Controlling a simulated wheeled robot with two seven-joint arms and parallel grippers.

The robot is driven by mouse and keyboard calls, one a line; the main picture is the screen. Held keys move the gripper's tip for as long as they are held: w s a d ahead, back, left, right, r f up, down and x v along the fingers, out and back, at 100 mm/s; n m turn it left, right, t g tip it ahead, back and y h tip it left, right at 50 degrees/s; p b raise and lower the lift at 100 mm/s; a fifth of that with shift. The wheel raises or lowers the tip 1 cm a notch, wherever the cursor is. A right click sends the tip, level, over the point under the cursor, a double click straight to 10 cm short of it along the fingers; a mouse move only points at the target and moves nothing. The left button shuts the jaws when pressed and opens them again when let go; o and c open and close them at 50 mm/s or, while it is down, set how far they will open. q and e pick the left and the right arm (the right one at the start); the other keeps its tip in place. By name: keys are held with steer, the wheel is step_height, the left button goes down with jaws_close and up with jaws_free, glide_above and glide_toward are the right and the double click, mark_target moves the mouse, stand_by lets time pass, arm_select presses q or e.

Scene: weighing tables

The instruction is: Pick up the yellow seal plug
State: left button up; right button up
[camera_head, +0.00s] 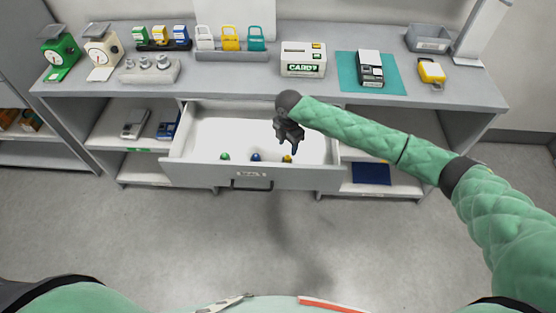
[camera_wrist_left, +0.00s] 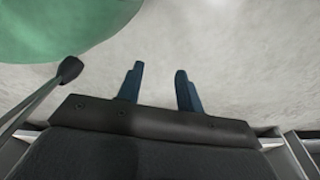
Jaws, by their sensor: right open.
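The yellow seal plug (camera_head: 287,158) lies in the open drawer (camera_head: 185,150), near its front wall at the right. A blue plug (camera_head: 256,156) and a green plug (camera_head: 225,156) lie in a row to its left. My right gripper (camera_head: 292,149) points down over the drawer, just above the yellow plug, with its fingers open. It partly hides the plug's surroundings, and whether they touch is too small to tell. My left gripper (camera_wrist_left: 160,88) shows in the left wrist view with its two fingers apart and nothing between them, above bare floor. It is not visible in the head view.
The grey bench top (camera_head: 210,86) above the drawer holds scales, weights (camera_head: 146,64), padlocks (camera_head: 230,38), a card box (camera_head: 303,60) and a device on a teal mat (camera_head: 346,82). Open shelves flank the drawer. The floor (camera_head: 190,230) in front is clear.

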mark_target(288, 157)
steer(key=shift+f+p, duration=0.3)
steer(key=shift+f, duration=0.4)
step_height(288, 157, down, 5)
steer(key=p, duration=0.3)
steer(key=shift+d+r, duration=0.1)
arm_select(q)
steer(key=s+a+f, duration=0.1)
steer(key=s+a, duration=0.1)
steer(key=s, duration=0.8)
steer(key=shift+g, duration=0.4)
arm_select(e)
steer(key=shift+f, duration=0.35)
arm_select(q)
steer(key=shift+f, duration=0.1)
steer(key=shift+w+d, duration=0.1)
arm_select(e)
steer(key=c, duration=1.1)
